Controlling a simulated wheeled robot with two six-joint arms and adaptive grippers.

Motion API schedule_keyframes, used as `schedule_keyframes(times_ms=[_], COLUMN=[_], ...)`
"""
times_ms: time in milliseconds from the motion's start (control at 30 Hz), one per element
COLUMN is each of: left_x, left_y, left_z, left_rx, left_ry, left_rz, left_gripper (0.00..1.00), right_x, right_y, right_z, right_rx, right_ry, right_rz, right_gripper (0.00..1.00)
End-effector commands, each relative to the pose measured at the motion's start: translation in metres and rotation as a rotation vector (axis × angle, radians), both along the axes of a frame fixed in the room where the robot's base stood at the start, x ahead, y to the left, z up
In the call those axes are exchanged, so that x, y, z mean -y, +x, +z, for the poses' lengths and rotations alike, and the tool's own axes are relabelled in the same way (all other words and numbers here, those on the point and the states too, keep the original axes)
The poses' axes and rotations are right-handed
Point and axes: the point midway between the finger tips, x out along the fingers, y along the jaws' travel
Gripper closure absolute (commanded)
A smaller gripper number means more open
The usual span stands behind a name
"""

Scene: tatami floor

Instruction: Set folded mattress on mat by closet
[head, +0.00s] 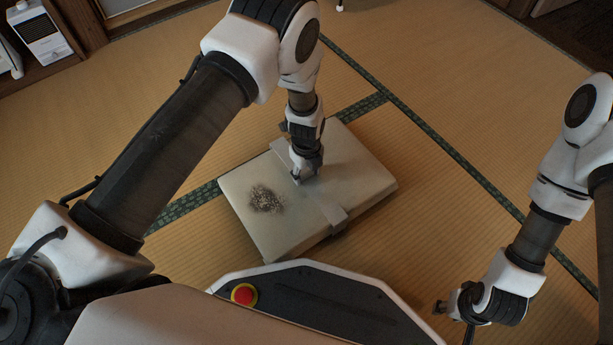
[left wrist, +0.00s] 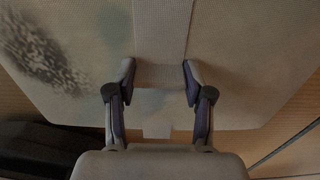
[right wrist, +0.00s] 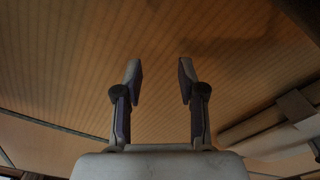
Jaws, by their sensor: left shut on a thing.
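The folded mattress (head: 357,185) is a cream slab with a dark speckled stain and a pale strap across it. It lies in front of my base in the head view, on or just above the tatami; I cannot tell which. My left gripper (head: 302,178) reaches down to its top middle. In the left wrist view, my left gripper (left wrist: 160,80) has its fingers on either side of the mattress's strap (left wrist: 160,40), shut on it. My right gripper (head: 440,306) is low at the right, apart from the mattress. In the right wrist view, its fingers (right wrist: 160,75) are apart and empty.
Tatami flooring (head: 440,80) with dark green borders is clear behind and to the right of the mattress. A white appliance (head: 40,35) stands by a wooden shelf at top left. Dark wooden edging shows at top right. I cannot make out which area is the closet mat.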

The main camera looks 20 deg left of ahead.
Motion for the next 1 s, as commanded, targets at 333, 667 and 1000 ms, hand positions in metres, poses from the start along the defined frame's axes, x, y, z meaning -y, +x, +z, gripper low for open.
schedule_keyframes(times_ms=[333, 667, 1000], left_x=[0.0, 0.0, 0.0], left_y=[0.0, 0.0, 0.001], left_z=[0.0, 0.0, 0.056], left_rx=[0.0, 0.0, 0.001], left_ry=[0.0, 0.0, 0.0], left_rz=[0.0, 0.0, 0.001], left_gripper=[0.34, 0.23, 0.23], right_x=[0.0, 0.0, -0.001], right_y=[0.0, 0.0, -0.012], right_z=[0.003, 0.002, 0.051], right_rx=[0.001, 0.0, -0.031], right_ry=[0.0, 0.0, 0.006], right_rz=[0.0, 0.0, -0.015], right_gripper=[0.6, 0.6, 0.6])
